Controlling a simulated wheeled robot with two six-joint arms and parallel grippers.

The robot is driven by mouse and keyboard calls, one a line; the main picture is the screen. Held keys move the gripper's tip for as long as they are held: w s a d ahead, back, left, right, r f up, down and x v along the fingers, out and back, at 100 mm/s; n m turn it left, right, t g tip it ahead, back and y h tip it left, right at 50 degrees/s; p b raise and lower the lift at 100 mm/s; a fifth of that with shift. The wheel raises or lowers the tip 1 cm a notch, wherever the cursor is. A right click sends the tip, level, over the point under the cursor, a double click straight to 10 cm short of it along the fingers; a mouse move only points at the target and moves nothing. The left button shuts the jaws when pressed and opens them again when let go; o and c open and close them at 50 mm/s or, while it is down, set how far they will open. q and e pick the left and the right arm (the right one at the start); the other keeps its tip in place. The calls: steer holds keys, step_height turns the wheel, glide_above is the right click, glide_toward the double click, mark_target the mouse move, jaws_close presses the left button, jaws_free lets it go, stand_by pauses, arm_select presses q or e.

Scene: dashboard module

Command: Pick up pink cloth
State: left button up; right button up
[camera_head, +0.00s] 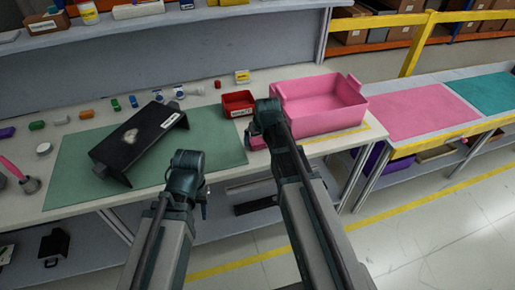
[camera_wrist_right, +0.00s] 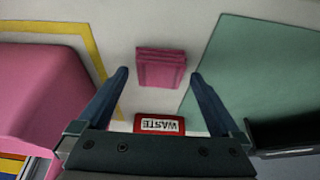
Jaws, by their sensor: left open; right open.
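The folded pink cloth (camera_wrist_right: 160,58) lies on the white table in the right wrist view, ahead of and between the fingertips. In the head view a pink bit of it (camera_head: 257,143) shows beside my right gripper, which hides the rest. My right gripper (camera_wrist_right: 160,76) is open with nothing between its fingers; in the head view it is over the table (camera_head: 258,128) near the front edge. My left gripper (camera_head: 203,200) hangs near the front edge of the green mat; its fingers are mostly hidden behind its wrist.
A red waste bin (camera_head: 238,103) stands just behind the right gripper. A large pink bin (camera_head: 318,108) stands to its right. A black dashboard module (camera_head: 135,145) lies on the green mat (camera_head: 222,148). Several small coloured parts line the back.

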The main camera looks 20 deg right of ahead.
steer(key=shift+b+x, duration=0.3)
steer(key=shift+x, duration=0.55)
arm_select(q)
steer(key=shift+f, duration=0.7)
arm_select(e)
steer(key=shift+r, duration=0.1)
steer(key=c, duration=1.2)
arm_select(q)
steer(key=shift+r, duration=0.1)
arm_select(e)
steer(key=shift+r, duration=0.15)
